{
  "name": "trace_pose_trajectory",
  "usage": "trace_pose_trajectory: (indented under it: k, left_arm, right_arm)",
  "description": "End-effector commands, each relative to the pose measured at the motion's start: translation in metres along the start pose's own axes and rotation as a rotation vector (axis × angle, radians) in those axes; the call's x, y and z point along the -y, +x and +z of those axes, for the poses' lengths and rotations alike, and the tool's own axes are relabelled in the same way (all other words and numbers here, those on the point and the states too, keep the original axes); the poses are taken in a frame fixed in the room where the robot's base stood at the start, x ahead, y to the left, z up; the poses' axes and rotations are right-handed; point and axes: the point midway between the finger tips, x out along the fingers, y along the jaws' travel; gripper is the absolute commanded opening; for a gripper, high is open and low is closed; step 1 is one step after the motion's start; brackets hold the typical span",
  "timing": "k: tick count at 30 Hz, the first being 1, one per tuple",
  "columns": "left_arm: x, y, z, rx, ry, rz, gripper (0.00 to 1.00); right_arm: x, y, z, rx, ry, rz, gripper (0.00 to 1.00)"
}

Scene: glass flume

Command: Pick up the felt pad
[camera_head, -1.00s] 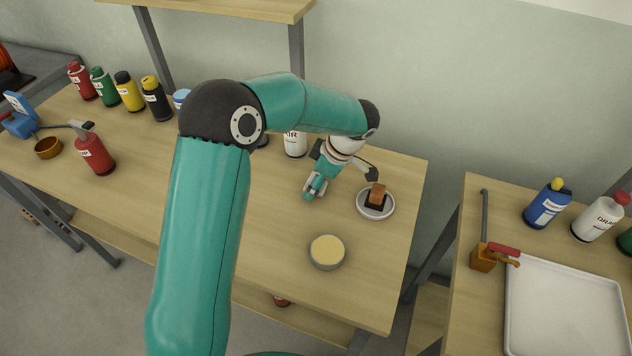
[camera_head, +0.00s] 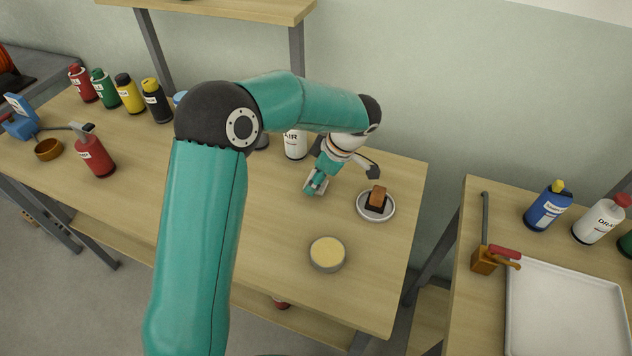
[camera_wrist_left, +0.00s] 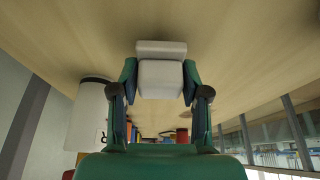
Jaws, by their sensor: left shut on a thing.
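A pale grey-white block, which I take for the felt pad (camera_wrist_left: 161,78), sits between the two fingers of my left gripper (camera_wrist_left: 161,84) in the left wrist view. The fingers touch it on both sides. In the head view my left gripper (camera_head: 316,184) is low over the table, left of the white dish, and mostly hides the pad. I cannot tell whether the pad is clear of the tabletop. My right gripper is not in view.
A white dish (camera_head: 390,212) holding a brown and black block stands to the right of the gripper. A grey bowl with yellowish content (camera_head: 327,254) stands in front. A white bottle (camera_head: 295,146) is close behind. The table (camera_head: 240,230) is clear at front left.

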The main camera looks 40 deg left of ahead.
Motion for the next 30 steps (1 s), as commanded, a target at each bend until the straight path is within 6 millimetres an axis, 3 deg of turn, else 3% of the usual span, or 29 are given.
trace_pose_trajectory:
  k: [5,18,24,30]
  left_arm:
    - [-0.001,-0.027,-0.01,0.002,-0.003,0.005,0.17]
    - [-0.001,-0.135,-0.055,0.003,-0.002,0.003,0.17]
    - [0.0,-0.163,-0.066,0.001,0.001,0.001,0.17]
    - [0.0,-0.172,-0.07,0.0,0.002,-0.001,0.17]
  right_arm:
    - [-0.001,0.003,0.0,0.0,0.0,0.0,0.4]
    - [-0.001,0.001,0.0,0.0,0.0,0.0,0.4]
    - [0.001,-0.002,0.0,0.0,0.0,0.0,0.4]
    - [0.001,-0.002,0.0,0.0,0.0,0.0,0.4]
